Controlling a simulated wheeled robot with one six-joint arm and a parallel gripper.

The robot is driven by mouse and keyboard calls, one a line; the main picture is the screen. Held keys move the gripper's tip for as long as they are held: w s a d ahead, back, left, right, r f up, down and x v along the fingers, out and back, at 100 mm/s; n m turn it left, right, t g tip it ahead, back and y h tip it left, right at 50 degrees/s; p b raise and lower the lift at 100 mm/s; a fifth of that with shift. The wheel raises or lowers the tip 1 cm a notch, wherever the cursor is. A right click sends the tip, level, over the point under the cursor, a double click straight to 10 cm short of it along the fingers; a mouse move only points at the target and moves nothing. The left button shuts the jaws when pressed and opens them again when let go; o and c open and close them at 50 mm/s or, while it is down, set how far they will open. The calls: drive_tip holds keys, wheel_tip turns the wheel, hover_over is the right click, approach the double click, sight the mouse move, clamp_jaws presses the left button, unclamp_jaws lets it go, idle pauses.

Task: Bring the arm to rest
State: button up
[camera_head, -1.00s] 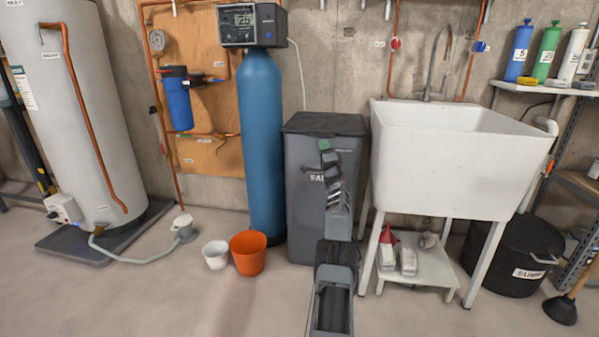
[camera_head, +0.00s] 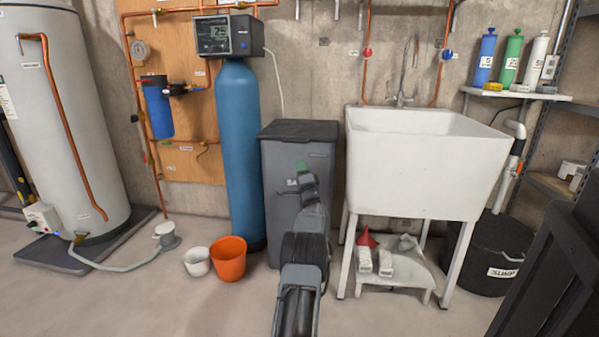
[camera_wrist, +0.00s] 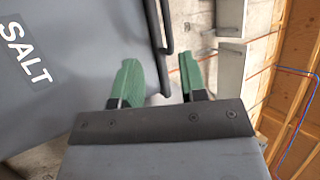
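My arm (camera_head: 303,255) reaches from the bottom centre of the head view towards the grey salt bin (camera_head: 330,190). My gripper (camera_head: 301,166) shows only as a small green tip in front of the bin. In the wrist view, the two green fingers (camera_wrist: 159,75) stand apart with nothing held between them. The bin, labelled SALT, also fills the left of the wrist view (camera_wrist: 85,75). I cannot tell the exact gap between the fingers and the bin.
The white sink (camera_head: 420,165) stands right of the bin, the blue tank (camera_head: 238,150) left of it. An orange bucket (camera_head: 229,262) and white bucket (camera_head: 197,262) are on the floor. A black sump bin (camera_head: 485,255) is under the sink's right side. A dark panel (camera_head: 560,270) fills the lower right.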

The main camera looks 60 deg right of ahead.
drive_tip(key=shift+s, duration=0.2)
idle(0.5)
